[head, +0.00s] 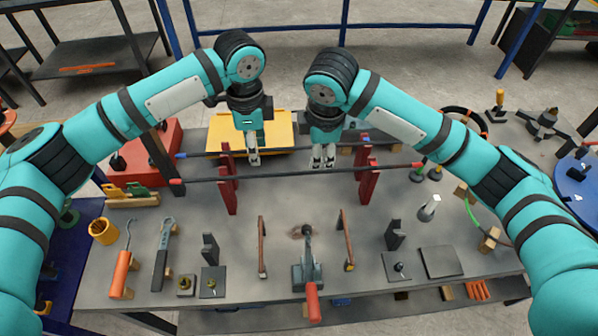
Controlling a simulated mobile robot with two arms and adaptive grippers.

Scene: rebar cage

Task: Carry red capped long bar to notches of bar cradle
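The red capped long bar (290,174) runs left to right across the two red uprights of the bar cradle (229,192). It appears to rest on them, with a red cap past each upright. How it sits in the notches is too small to tell. My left gripper (253,162) points down just behind and above the bar, inside the left upright; its finger gap is unclear. My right gripper (323,164) points down above the bar, nearer the right upright. Its fingers look slightly apart, with nothing seen between them.
A thinner blue capped bar (205,154) lies across the cradle behind the red capped one. A yellow tray (283,130) and a red box (150,152) stand behind. A red-handled toggle clamp (308,275), brackets and hand tools occupy the front of the grey bench.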

